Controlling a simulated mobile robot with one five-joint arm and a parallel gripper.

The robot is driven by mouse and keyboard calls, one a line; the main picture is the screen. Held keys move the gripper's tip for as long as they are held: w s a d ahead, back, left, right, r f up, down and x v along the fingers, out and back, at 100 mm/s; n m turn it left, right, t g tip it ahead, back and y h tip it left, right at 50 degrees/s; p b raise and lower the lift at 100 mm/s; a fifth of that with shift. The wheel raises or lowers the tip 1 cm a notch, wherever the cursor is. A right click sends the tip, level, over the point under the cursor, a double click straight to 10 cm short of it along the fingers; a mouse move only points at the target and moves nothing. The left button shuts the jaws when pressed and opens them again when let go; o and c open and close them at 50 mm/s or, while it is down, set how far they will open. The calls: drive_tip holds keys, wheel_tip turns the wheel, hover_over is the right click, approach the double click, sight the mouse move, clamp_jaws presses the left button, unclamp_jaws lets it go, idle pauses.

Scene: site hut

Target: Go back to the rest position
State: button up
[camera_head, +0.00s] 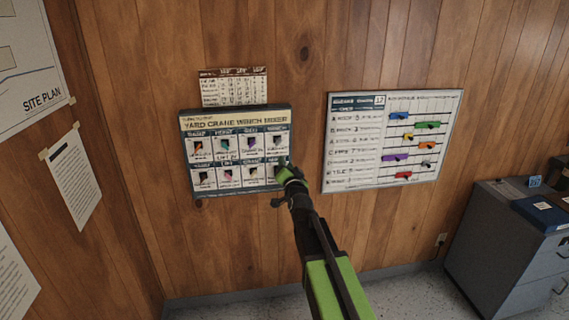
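My arm reaches up from the lower right of centre in the head view, with green and black links. My gripper (283,187) is at the lower right corner of the yard crane winch board (233,111) on the wooden wall. The board has two rows of labelled switches or slots. The gripper covers part of the lower right one. I cannot tell whether it touches the board, or whether its fingers are open or shut.
A whiteboard (342,181) with several coloured markers hangs to the right. A small chart (233,85) is above the winch board. A grey cabinet (497,250) stands at the right with a dark blue binder (540,213) on top. Papers (75,180) hang at the left. Floor shows below.

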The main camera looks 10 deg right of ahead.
drive_tip(key=s+f+n+g+y, duration=0.1)
drive_tip(key=s+f+n+g, duration=0.3)
drive_tip(key=s+f+g, duration=0.75)
drive_tip(key=s+d+f+n+g, duration=0.1)
drive_tip(key=s+f+g, duration=0.2)
drive_tip(key=s+f, duration=0.3)
drive_tip(key=s+d+f+n+g+h, duration=0.1)
drive_tip(key=s+f, duration=0.5)
drive_tip(key=s, duration=1)
drive_tip(key=shift+s+d+f+n+g+h, duration=0.15)
drive_tip(key=shift+d+n+g+h, duration=0.15)
drive_tip(key=shift+d+n+g, duration=0.75)
drive_tip(key=shift+a+m, duration=0.2)
drive_tip(key=shift+m, duration=0.15)
